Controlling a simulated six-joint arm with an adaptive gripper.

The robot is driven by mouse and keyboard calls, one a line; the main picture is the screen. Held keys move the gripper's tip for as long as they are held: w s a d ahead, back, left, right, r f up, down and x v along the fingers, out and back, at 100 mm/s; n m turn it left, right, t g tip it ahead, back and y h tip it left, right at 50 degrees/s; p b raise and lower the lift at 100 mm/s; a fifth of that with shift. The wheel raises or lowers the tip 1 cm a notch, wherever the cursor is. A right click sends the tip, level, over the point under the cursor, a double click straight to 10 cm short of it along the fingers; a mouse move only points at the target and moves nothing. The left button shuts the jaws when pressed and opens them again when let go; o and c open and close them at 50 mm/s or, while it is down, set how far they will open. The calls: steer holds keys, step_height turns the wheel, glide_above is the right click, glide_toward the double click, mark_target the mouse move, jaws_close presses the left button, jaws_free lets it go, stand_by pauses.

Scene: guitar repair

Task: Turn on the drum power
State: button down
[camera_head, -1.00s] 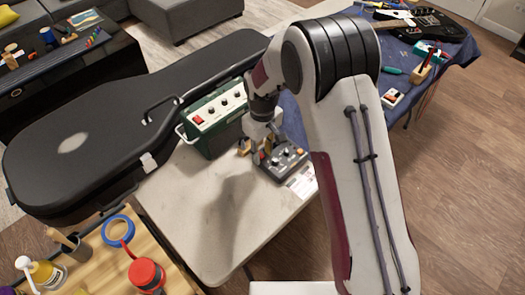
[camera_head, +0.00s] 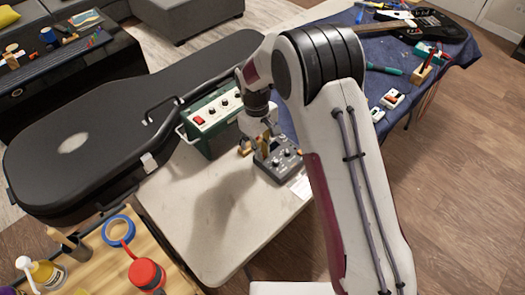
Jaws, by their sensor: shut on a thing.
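The drum machine (camera_head: 283,163) is a small grey box with several dark knobs on its top. It lies on the pale table, right of a green amplifier-like box (camera_head: 213,118). My gripper (camera_head: 264,150) points down at the drum machine's left part, with its fingers at the box. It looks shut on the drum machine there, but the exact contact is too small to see. My gripper and wrist hide part of the box, and its power control cannot be made out.
A black guitar case (camera_head: 75,142) lies left of the pale table (camera_head: 215,225). A small tan block (camera_head: 244,149) sits beside my gripper. The pale table's front is clear.

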steer(key=c, duration=2.1)
jaws_free()
steer(key=shift+s+d+t+y, duration=0.15)
steer(key=shift+t+y, duration=0.25)
step_height(320, 180, up, 8)
steer(key=shift+s+d+r+m+t, duration=0.15)
steer(key=shift+s+d+r+m, duration=0.9)
steer(key=shift+s+d+r, duration=1.5)
steer(key=shift+s+d+r+m+t, duration=0.1)
steer(key=shift+s+d+r+m, duration=1.35)
steer(key=shift+s, duration=2.1)
steer(key=shift+s+d+r+m+t, duration=0.15)
steer(key=shift+s+d+r+m, duration=0.45)
steer(key=shift+s+d+r, duration=1.55)
